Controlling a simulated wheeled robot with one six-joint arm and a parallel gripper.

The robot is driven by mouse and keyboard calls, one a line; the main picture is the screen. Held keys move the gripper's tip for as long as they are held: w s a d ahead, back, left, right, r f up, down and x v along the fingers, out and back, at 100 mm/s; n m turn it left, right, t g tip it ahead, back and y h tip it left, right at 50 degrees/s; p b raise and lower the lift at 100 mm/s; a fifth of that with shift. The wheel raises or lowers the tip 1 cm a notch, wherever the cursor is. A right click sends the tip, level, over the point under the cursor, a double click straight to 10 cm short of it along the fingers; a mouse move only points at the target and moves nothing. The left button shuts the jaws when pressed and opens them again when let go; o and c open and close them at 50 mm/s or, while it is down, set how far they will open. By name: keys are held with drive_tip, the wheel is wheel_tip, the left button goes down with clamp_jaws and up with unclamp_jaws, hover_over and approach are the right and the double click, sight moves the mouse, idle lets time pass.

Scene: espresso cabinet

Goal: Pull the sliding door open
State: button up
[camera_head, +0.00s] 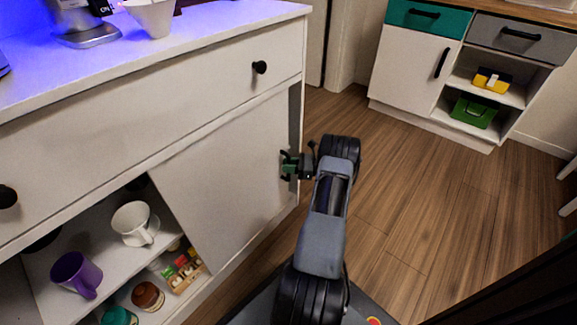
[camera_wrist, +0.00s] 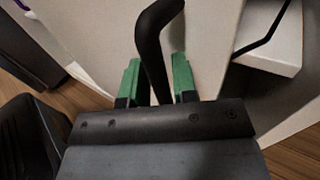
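The sliding door (camera_head: 222,180) is a plain white panel across the right part of the cabinet's lower section. The space left of it is uncovered. My gripper (camera_head: 290,166) is at the door's right edge. In the wrist view, a black curved handle (camera_wrist: 152,45) rises between the two green fingers of my gripper (camera_wrist: 158,82). Narrow gaps show beside the handle, so the fingers look open around it, not clamped. The handle's lower end is hidden behind my gripper body. In the head view the handle is hidden by my gripper.
A white cup (camera_head: 135,223), a purple mug (camera_head: 76,274), jars and a small box (camera_head: 184,271) stand on the cabinet's shelves. A drawer with a black knob (camera_head: 260,67) is above the door. The wooden floor (camera_head: 440,190) to the right is clear.

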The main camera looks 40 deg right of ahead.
drive_tip(key=shift+s+d, duration=0.1)
drive_tip(key=p+v, duration=0.2)
drive_tip(key=v, duration=1.1)
drive_tip(key=shift+s+p, duration=0.25)
drive_tip(key=shift+p, duration=0.15)
drive_tip(key=shift+d, duration=0.15)
